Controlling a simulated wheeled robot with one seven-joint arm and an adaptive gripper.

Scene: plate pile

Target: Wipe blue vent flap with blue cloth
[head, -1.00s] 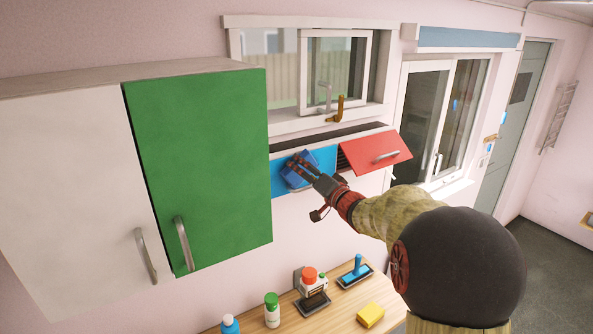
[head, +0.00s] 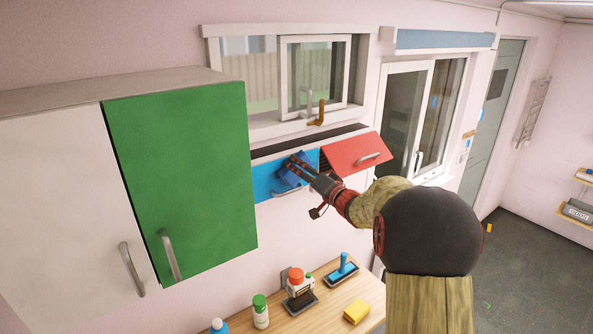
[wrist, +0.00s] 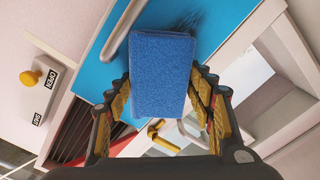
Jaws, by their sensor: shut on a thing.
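The blue vent flap (head: 266,182) is on the wall below the window, left of a red flap. It also shows in the wrist view (wrist: 224,27), with its metal handle across it. My gripper (head: 301,166) is in front of the flap. It is shut on the blue cloth (wrist: 163,70), a thick folded block between the two fingers. In the head view the cloth (head: 292,170) lies over the flap's face. A dark smudge shows on the flap beside the cloth in the wrist view. I cannot tell whether the cloth touches the flap.
The red flap (head: 350,153) stands tilted open next to the blue one. A green cabinet door (head: 180,180) is close on the left. A table (head: 310,321) below holds bottles (head: 261,311), a blue-handled brush (head: 342,268) and a yellow sponge (head: 356,311).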

